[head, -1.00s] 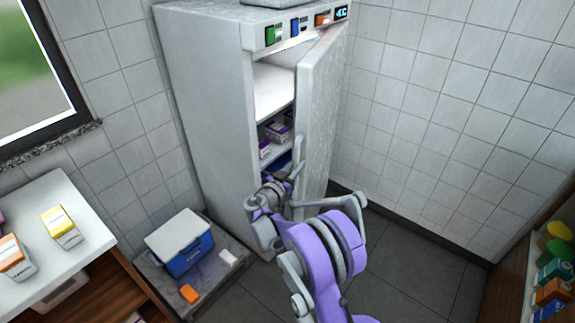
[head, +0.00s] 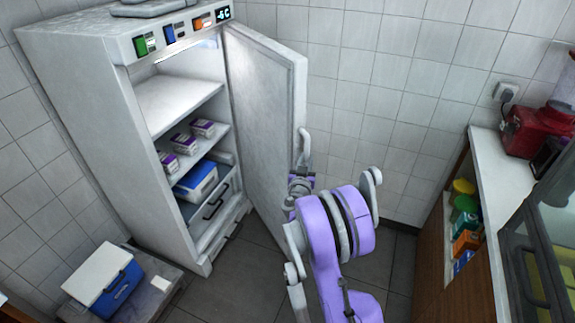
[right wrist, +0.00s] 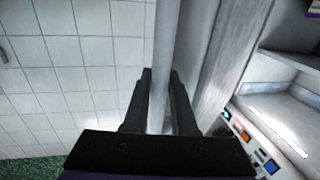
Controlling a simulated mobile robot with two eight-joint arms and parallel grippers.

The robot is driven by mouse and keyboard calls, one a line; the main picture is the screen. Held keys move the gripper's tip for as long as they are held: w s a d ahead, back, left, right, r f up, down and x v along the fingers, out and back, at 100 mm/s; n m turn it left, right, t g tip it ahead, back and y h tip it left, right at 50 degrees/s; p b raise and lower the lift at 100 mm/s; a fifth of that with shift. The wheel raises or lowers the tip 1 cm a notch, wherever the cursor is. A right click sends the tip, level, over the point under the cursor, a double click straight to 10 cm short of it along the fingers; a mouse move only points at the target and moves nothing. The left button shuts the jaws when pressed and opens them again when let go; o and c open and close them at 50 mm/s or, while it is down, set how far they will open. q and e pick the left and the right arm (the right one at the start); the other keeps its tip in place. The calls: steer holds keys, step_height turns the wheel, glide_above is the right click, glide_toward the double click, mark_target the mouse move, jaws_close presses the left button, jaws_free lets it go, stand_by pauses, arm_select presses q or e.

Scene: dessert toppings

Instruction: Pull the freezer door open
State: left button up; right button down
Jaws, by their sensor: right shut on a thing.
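The white freezer (head: 90,110) stands at the left in the head view. Its door (head: 262,120) is hinged on the right side and stands wide open, swung out toward the right. The door's grey bar handle (head: 304,148) runs along its free edge. My right gripper (head: 302,180) is at the lower part of this handle. In the right wrist view the handle (right wrist: 165,45) runs between the two dark fingers of the right gripper (right wrist: 160,105), which are shut on it. My left gripper is not in view.
Inside are shelves with several purple-and-white boxes (head: 184,143), a blue-and-white box (head: 196,182) and drawers (head: 216,205). A blue cooler (head: 119,288) with a white lid sits on a low slab at the lower left. A counter (head: 478,180) stands at the right. Dark floor is clear between.

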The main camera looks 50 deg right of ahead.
steer(key=s+d, duration=0.2)
steer(key=d, duration=0.6)
steer(key=c, duration=0.7)
jaws_free()
steer(key=shift+c, duration=0.2)
steer(key=shift+a, duration=0.1)
steer(key=v, duration=1)
steer(key=shift+s+a, duration=0.25)
